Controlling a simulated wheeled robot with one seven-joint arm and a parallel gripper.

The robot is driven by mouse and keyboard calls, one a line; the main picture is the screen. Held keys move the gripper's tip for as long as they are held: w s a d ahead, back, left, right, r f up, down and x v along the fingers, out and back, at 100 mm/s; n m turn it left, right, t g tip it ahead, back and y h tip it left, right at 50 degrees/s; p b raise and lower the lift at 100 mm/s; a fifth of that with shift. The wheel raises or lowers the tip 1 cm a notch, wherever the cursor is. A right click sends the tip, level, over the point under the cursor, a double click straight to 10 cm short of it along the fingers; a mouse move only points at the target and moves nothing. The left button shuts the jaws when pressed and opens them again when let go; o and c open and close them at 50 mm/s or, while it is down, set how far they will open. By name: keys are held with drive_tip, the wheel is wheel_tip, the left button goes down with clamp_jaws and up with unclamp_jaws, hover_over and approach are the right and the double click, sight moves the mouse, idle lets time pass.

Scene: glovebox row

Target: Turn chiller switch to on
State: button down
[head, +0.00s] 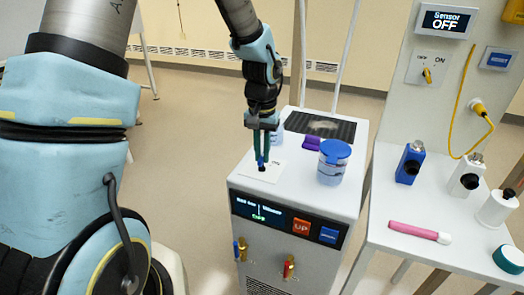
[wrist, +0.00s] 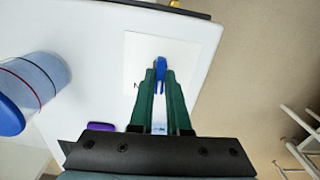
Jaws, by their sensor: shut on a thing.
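The chiller (head: 300,205) is a white cabinet with a dark front display (head: 265,212). A white switch plate (head: 243,170) lies on its top, and the blue switch lever (head: 261,165) stands on it. My gripper (head: 262,158) points down over the plate, with its green fingers shut on the lever. In the wrist view, the blue lever (wrist: 160,72) shows between and beyond the fingertips (wrist: 160,80). A letter N is partly visible on the plate (wrist: 185,50), left of the fingers; the rest of the label is hidden.
A blue-lidded jar (head: 333,165) and a purple object (head: 311,143) stand on the chiller top near my gripper. Red and blue buttons and valves are on its front. At right, a table (head: 390,180) holds bottles and a pink tube; the panel above has a yellow switch (head: 427,75).

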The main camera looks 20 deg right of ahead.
sight(262, 157)
drive_tip(key=shift+m, duration=0.4)
drive_tip(key=c, duration=0.9)
unclamp_jaws()
wheel_tip(262, 157, up, 11)
drive_tip(key=shift+f+b, duration=0.1)
drive_tip(key=shift+b, duration=0.7)
